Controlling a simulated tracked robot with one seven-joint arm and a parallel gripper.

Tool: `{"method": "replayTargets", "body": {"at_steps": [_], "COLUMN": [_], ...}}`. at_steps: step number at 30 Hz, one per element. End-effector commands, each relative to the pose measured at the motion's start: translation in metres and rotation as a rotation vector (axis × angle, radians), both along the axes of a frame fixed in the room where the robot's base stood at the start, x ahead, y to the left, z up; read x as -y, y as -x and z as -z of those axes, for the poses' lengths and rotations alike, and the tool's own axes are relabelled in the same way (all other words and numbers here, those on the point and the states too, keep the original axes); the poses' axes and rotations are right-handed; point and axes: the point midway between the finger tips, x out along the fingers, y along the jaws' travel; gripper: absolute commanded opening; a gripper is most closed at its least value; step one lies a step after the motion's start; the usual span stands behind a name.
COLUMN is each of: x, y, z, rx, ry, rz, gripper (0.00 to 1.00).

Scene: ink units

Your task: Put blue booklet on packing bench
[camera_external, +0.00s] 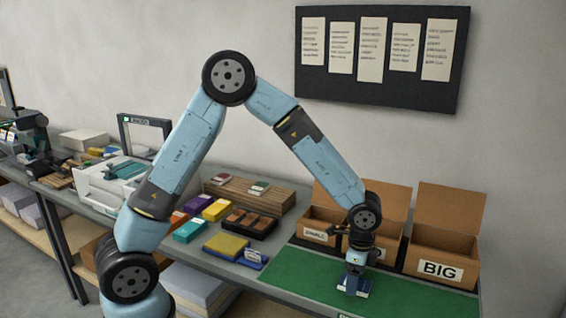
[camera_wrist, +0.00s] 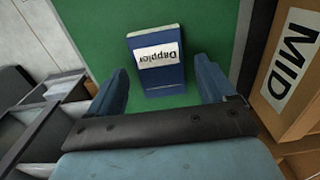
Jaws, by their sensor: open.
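The blue booklet (camera_external: 364,292) with a white label lies on the green mat (camera_external: 420,299) of the packing bench, under my gripper. In the wrist view the booklet (camera_wrist: 162,78) lies flat on the green surface (camera_wrist: 90,25), its label reading "Dappler" upside down. My gripper (camera_external: 354,284) points down over the booklet, low near the mat. In the wrist view my gripper (camera_wrist: 160,82) is open, with one finger on each side of the booklet and visible gaps between. I cannot tell its exact height above the mat.
Open cardboard boxes stand behind the mat, including the BIG box (camera_external: 445,255) and the MID box (camera_wrist: 285,85), which is close on the right. A yellow pad (camera_external: 226,246), a dark tray (camera_external: 249,224) and several coloured booklets lie to the left. The mat's right part is clear.

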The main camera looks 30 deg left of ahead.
Motion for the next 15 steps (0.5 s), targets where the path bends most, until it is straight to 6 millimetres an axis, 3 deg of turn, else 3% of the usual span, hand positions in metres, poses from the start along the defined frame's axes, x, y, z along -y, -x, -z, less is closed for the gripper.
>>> {"method": "replayTargets", "body": {"at_steps": [15], "x": [0.0], "y": [-0.001], "z": [-0.092], "rx": [0.002], "ry": [0.002], "rz": [-0.002], "gripper": [0.83]}}
